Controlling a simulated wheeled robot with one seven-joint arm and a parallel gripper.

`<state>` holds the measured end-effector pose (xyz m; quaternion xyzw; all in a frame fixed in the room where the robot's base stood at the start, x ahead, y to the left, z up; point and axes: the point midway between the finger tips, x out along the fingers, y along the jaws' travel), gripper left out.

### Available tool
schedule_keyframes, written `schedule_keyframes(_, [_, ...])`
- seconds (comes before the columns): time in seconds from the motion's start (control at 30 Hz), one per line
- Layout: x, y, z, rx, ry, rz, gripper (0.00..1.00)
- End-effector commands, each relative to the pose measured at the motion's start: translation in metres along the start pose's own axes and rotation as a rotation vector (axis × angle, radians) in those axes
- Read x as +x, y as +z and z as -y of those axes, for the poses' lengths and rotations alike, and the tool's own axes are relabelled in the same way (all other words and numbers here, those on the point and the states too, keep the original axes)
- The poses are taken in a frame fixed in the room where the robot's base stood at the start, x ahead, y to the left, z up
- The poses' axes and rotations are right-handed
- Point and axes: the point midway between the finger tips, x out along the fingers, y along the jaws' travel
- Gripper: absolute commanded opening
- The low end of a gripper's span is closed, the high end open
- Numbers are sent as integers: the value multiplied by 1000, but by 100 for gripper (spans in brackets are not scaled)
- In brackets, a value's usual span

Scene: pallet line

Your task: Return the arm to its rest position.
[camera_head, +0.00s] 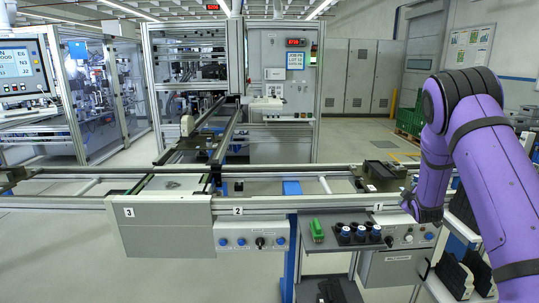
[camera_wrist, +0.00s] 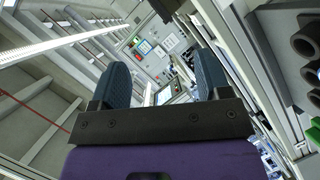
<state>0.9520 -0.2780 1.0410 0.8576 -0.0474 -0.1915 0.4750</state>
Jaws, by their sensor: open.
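My purple arm comes in from the right in the head view and bends down in front of the conveyor rail, near the label 1. Its lower end hangs beside the blue-knobbed control panel (camera_head: 408,234); the fingers cannot be made out there. In the wrist view my gripper (camera_wrist: 161,85) shows two dark fingers standing apart with a clear gap between them. The gripper is open and nothing is between the fingers.
The conveyor rail (camera_head: 270,205) runs across the front. A shelf (camera_head: 335,224) below it holds a green part (camera_head: 317,230) and several dark cylinders with blue tops. A dark block (camera_head: 384,170) lies on the rail near my arm. Dark holders (camera_head: 454,275) stand at lower right.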

Motion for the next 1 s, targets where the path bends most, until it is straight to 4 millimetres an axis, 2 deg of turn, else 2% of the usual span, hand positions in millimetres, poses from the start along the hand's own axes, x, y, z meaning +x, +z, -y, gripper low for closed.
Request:
schedule_keyframes(0.03, [-11,-12,-14,35,-10,10,70])
schedule_keyframes(0.2, [-48,-42,-45,158,-67,62,70])
schedule_keyframes(0.37, [-89,-68,-70,267,-124,105,70])
schedule_keyframes(0.5, [-131,-88,-87,355,-178,142,70])
schedule_keyframes(0.77, [-216,-119,-109,499,-283,208,70])
schedule_keyframes(1.0, [-303,-137,-118,607,-379,275,70])
